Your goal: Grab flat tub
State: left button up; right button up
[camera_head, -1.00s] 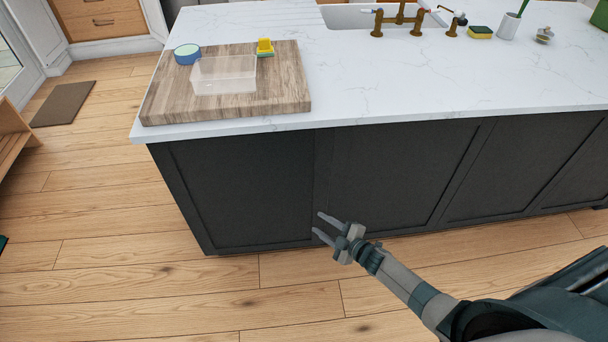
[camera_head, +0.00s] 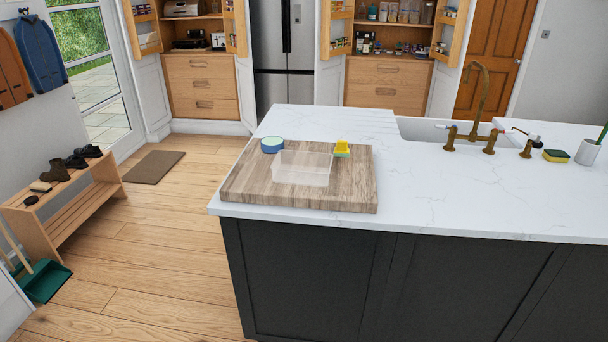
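The flat tub (camera_head: 302,169) is a clear, shallow rectangular container. It sits on a thick wooden board (camera_head: 242,190) near the left end of the white island counter. A round blue tub with a pale green top (camera_head: 272,145) is at its back left on the board. A small yellow and green item (camera_head: 342,149) is at its back right. Neither of my grippers shows in the current view.
The island counter (camera_head: 470,195) is clear right of the board; the sink and brass taps (camera_head: 451,138) are behind. A sponge (camera_head: 556,156) and white cup (camera_head: 588,152) are at the right. A shoe bench (camera_head: 60,205) and green dustpan (camera_head: 44,281) stand at left.

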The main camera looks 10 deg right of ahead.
aim_at(299, 168)
jog(key=z, duration=0.45)
jog(key=i+j+z, duration=0.25)
jog(key=z, duration=0.2)
jog(key=i+j+z, duration=0.15)
jog(key=j+z, duration=0.35)
jog(key=i+j, duration=0.1)
jog(key=j, duration=0.45)
jog(key=i+j+z, duration=0.15)
jog(key=j, duration=0.95)
jog(key=i+z, duration=0.05)
jog(key=i, duration=0.05)
